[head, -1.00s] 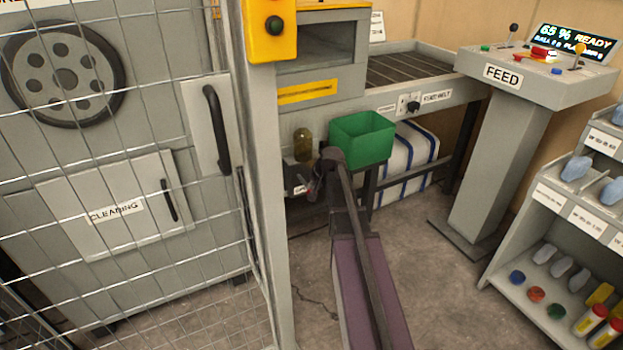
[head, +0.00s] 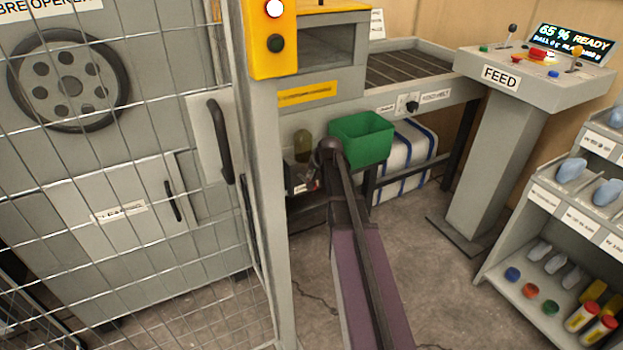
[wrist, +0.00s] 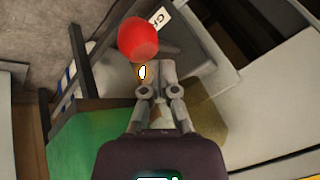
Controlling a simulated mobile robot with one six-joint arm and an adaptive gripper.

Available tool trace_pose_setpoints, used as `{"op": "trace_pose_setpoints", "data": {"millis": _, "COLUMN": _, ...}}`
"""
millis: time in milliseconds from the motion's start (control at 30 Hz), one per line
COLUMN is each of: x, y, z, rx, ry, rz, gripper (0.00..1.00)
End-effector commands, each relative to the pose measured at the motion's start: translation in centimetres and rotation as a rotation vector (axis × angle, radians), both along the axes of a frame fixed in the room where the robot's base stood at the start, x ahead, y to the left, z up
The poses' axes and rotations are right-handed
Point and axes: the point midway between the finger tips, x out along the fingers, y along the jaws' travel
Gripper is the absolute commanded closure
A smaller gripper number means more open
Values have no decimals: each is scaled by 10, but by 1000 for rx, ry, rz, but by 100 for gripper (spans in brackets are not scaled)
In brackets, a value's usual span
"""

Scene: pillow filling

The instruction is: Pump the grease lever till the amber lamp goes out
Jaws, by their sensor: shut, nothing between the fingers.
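The red knob of the grease lever (wrist: 138,40) fills the top middle of the wrist view, just beyond my fingertips. My gripper (wrist: 155,70) is shut and empty beside the knob's lower edge; I cannot tell whether they touch. A small glowing spot with an orange rim, apparently the amber lamp (wrist: 142,72), shows lit beside the left fingertip. In the head view the grey grease unit (head: 297,181) sits under the machine, with an olive reservoir (head: 302,146) on top. My arm hides most of the lever and my gripper there.
A green bin (head: 362,140) hangs right of the grease unit, close to my wrist; it also shows in the wrist view (wrist: 85,145). A mesh guard (head: 130,250) and post stand left. The feed pedestal (head: 485,170) and a shelf rack (head: 545,260) stand right, with clear floor between.

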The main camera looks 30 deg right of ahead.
Motion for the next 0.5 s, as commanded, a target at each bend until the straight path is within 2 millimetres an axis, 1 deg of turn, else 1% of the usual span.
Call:
{"op": "trace_pose_setpoints", "data": {"millis": 33, "x": 1, "y": 0, "z": 4, "rx": 0, "ry": 0, "rz": 0, "gripper": 100}}
{"op": "trace_pose_setpoints", "data": {"millis": 200, "x": 2, "y": 0, "z": 9, "rx": 0, "ry": 0, "rz": 0, "gripper": 100}}
{"op": "trace_pose_setpoints", "data": {"millis": 500, "x": 2, "y": 0, "z": 8, "rx": 0, "ry": 0, "rz": 0, "gripper": 100}}
